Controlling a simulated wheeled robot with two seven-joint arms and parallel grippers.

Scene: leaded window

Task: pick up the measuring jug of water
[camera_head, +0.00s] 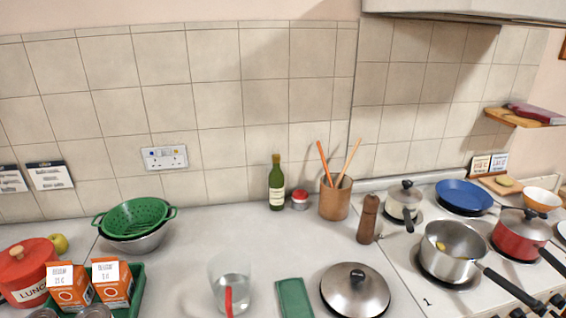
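The measuring jug of water (231,286) stands upright on the worktop near the bottom edge of the head view, left of centre. It is clear, with water in its lower part, and its red handle (229,301) faces me. Neither of my grippers shows in the head view, so I cannot see whether they are open or shut.
A green board (294,299) and a metal lid (355,290) lie right of the jug. Orange cartons (112,284) stand on the left, with a green colander (134,217) behind. A steel saucepan (450,250) sits on the stove. The worktop behind the jug is clear.

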